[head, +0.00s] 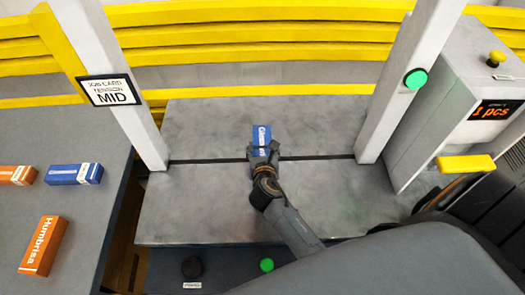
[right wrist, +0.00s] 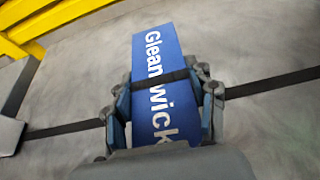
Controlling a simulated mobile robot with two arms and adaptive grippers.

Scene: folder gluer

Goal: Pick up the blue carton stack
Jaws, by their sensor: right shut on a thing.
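A blue carton stack (head: 262,133) with white lettering is at the middle of the grey machine bed, by the dark slot across it. My right gripper (head: 263,152) is shut on it from the near side. In the right wrist view the blue carton stack (right wrist: 157,60), lettered "Gleanwick", lies between the two fingers of the right gripper (right wrist: 165,105), with a dark band across it. I cannot tell whether the stack touches the bed. Another blue carton (head: 75,174) lies on the left table. My left gripper is not in view.
Orange cartons (head: 43,246) lie on the left table (head: 95,215). White posts (head: 403,85) stand on both sides of the bed (head: 200,205). A yellow rail (head: 250,35) runs behind. A counter box (head: 478,100) reading "1 pcs" stands at right. The bed around the stack is clear.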

